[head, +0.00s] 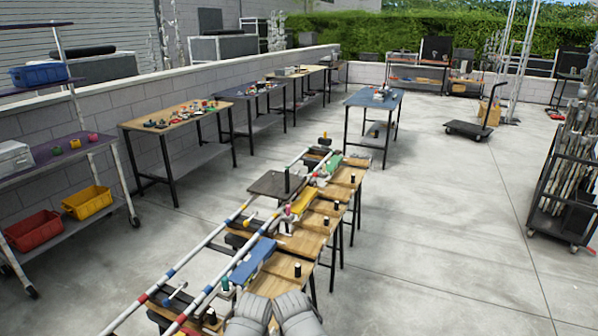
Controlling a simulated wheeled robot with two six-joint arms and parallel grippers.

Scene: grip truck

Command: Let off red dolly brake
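No red dolly stands out clearly in the head view, and I cannot make out a brake lever. A pair of white rails with blue and red bands (218,284) runs away from the lower left beside wooden-topped benches. On or beside the rails are a blue block-like piece (254,261), a yellow piece (303,201) and a green piece (331,166). A dark flat platform (271,184) sits by the far part of the rails. Short black upright posts stand along the benches. My grippers' fingers do not show; only two grey ribbed parts, apparently mine, show at the bottom edge.
A wooden bench (313,239) lies just ahead. A shelf at left holds a red bin (33,230) and a yellow bin (87,202). Tables line the wall. A dark flat cart (468,129) and a pole rack (565,185) stand right. Concrete floor at right is clear.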

